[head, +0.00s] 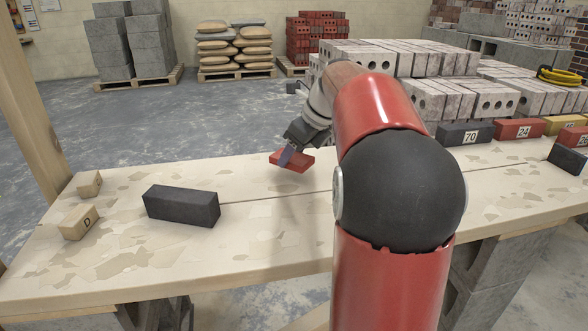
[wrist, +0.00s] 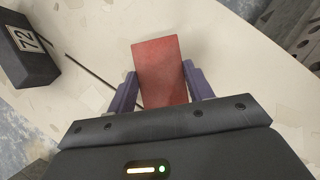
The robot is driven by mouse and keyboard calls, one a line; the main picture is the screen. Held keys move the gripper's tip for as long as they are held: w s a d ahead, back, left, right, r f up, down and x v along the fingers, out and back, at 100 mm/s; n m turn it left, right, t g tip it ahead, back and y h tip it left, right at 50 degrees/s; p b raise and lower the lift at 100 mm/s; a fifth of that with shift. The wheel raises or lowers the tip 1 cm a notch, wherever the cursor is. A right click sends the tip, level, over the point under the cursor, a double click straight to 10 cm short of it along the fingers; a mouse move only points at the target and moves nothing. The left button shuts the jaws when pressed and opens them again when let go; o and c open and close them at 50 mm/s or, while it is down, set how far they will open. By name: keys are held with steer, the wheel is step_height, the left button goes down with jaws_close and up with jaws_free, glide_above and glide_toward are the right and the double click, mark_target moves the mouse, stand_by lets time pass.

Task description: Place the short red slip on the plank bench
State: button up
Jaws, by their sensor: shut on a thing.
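A short red slip (head: 291,161) is between the fingers of my gripper (head: 287,152) over the far middle part of the plank bench (head: 255,235). In the wrist view the red slip (wrist: 160,70) sits between the two purple fingers of my gripper (wrist: 156,88), which is shut on it. The bench top (wrist: 218,50) lies beneath it. I cannot tell whether the slip touches the bench or is slightly above it. My red and black arm hides the middle right of the bench in the head view.
A long dark block (head: 181,206) and two small tan blocks, one marked D (head: 78,222), lie on the left of the bench. Numbered blocks, including a dark 70 (head: 465,134) and a red 24 (head: 520,130), line the right back. The bench around the slip is clear.

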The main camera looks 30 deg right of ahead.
mark_target(299, 158)
steer(key=shift+f+b, duration=0.45)
steer(key=shift+f, duration=1.4)
steer(key=shift+f, duration=0.1)
steer(key=o, duration=1.1)
steer(key=p+v, duration=0.2)
steer(key=v, duration=1)
steer(key=shift+p, duration=0.35)
